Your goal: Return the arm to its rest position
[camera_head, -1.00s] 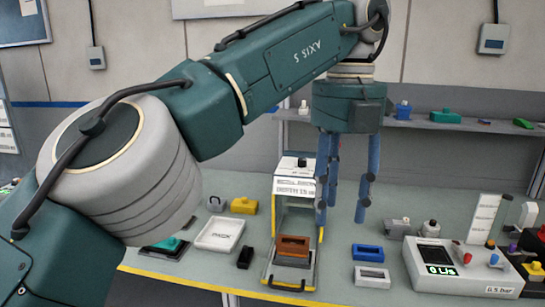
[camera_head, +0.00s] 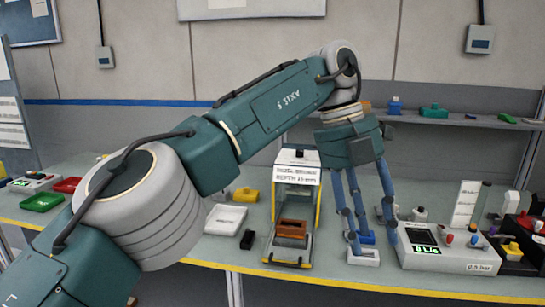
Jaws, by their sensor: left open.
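My left arm comes in from the lower left and crosses the view. Its gripper (camera_head: 369,238) points down over the bench, right of the yellow-edged press station. My right gripper is not in view.
The yellow-edged station (camera_head: 315,217) holds a brown-orange block (camera_head: 292,228). A white tray (camera_head: 226,219) and a small black block (camera_head: 248,239) lie left of it. A display box (camera_head: 475,257) stands right of the gripper. A shelf (camera_head: 455,121) runs behind.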

